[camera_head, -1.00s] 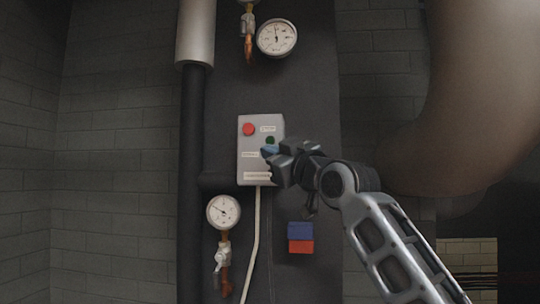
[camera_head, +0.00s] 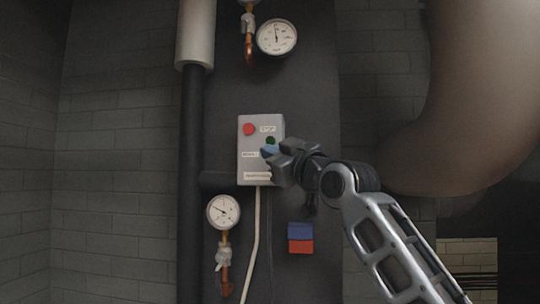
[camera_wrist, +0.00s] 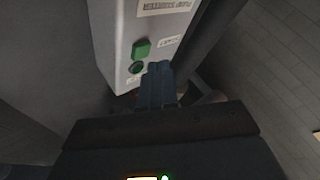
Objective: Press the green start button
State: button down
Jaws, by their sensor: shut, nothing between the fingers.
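A light grey control box (camera_head: 251,142) is on the dark panel. In the wrist view the box (camera_wrist: 124,38) appears upside down, with a bright green button (camera_wrist: 141,48) beside a white label. A darker green round part (camera_wrist: 136,68) sits just below it there; it also shows in the head view (camera_head: 270,140). My gripper (camera_head: 267,152) is shut and empty, its blue fingertips in front of the box's right side. In the wrist view the fingertips (camera_wrist: 158,70) are close to the green parts; contact cannot be told. The gripper hides the bright green button in the head view.
A red button (camera_head: 249,129) is at the box's upper left. Pressure gauges (camera_head: 277,37) (camera_head: 223,212) are above and below. A dark vertical pipe (camera_head: 193,120) runs left of the box, and a large pipe (camera_head: 465,110) curves at the right.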

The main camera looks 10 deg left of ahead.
jog(key=shift+w, duration=0.2)
dwell(0.4)
jog(key=shift+w, duration=0.25)
jog(key=shift+w, duration=0.3)
dwell(0.6)
jog(key=shift+s, duration=0.75)
jog(key=shift+s, duration=0.1)
jog(key=shift+s, duration=2.4)
